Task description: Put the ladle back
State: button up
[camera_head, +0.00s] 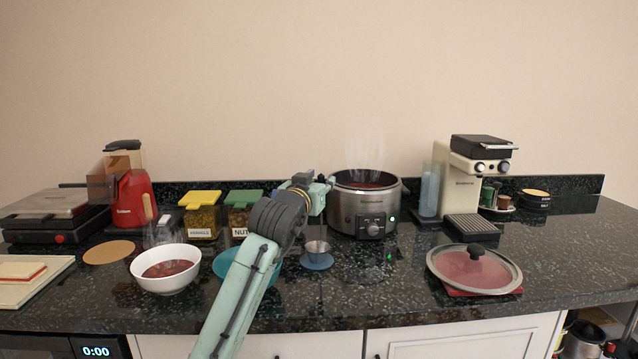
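The ladle (317,247) is upright, its small metal bowl at the bottom, low over a round blue rest (318,263). I cannot tell whether it touches the rest. Its thin handle runs up to my gripper (322,184), which appears shut on the handle's upper part; the fingers are small and partly hidden. The steel soup pot (345,209) stands uncovered just right of and behind the ladle, steaming, with dark red contents and a green light on its front.
The glass lid (450,268) lies on a red mat at right. Jars (202,216), a red machine (133,200) and a coffee maker (478,180) line the back.

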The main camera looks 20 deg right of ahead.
jog(key=b+v, duration=0.3)
jog(key=v, duration=0.9)
jog(key=shift+a+r, duration=0.15)
jog(key=shift+r, duration=0.05)
